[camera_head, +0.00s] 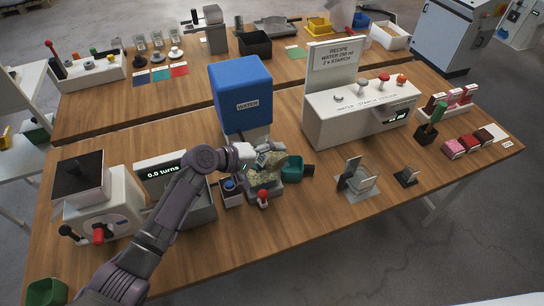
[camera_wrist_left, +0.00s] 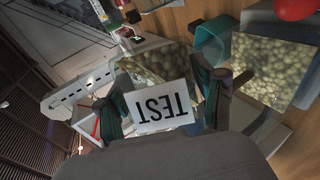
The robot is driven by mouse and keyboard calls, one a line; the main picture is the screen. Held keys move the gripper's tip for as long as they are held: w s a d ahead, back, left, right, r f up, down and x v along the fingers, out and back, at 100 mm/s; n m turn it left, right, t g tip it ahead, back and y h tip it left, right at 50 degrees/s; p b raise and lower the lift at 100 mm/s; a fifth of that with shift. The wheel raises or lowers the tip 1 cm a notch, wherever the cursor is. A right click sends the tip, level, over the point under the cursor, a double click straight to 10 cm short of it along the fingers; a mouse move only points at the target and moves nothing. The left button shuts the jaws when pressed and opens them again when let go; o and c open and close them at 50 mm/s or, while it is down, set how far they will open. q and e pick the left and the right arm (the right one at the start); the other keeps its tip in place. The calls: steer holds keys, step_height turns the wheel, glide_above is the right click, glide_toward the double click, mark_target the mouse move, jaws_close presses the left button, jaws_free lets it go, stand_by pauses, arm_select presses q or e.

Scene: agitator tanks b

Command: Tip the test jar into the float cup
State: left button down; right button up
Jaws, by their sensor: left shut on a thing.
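My left gripper (camera_head: 265,150) is shut on the test jar, a clear jar with a white TEST label (camera_wrist_left: 162,108) and pale, bubbly contents. The gripper's two dark teal fingers (camera_wrist_left: 160,110) press on the jar's sides in the left wrist view. The jar's exact tilt is hard to judge, since that view is strongly rolled. A teal open cup (camera_head: 292,168), which may be the float cup, stands just right of the gripper; it also shows beyond the jar in the left wrist view (camera_wrist_left: 212,42). My right gripper is not in view.
A clear tank with bubbly contents (camera_wrist_left: 272,66) is close to the jar. The blue water tank (camera_head: 240,95) rises behind the gripper. A red knob (camera_head: 263,194) is in front.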

arm_select(q)
steer(key=shift+f, duration=0.15)
stand_by(0.3)
steer(key=shift+w+a+n+h+b, duration=0.1)
steer(key=shift+w+n+h+b, duration=0.15)
steer(key=shift+n+b, duration=0.2)
steer(key=shift+s+f+g, duration=0.1)
steer(key=shift+g, duration=0.2)
steer(key=shift+a+n+h+b, duration=0.1)
steer(key=shift+n+h+b, duration=0.15)
steer(key=shift+b, duration=0.15)
steer(key=shift+w+a+r+n+g+h, duration=0.1)
steer(key=shift+w+r+n+g+h, duration=0.15)
steer(key=shift+n+g+h, duration=0.15)
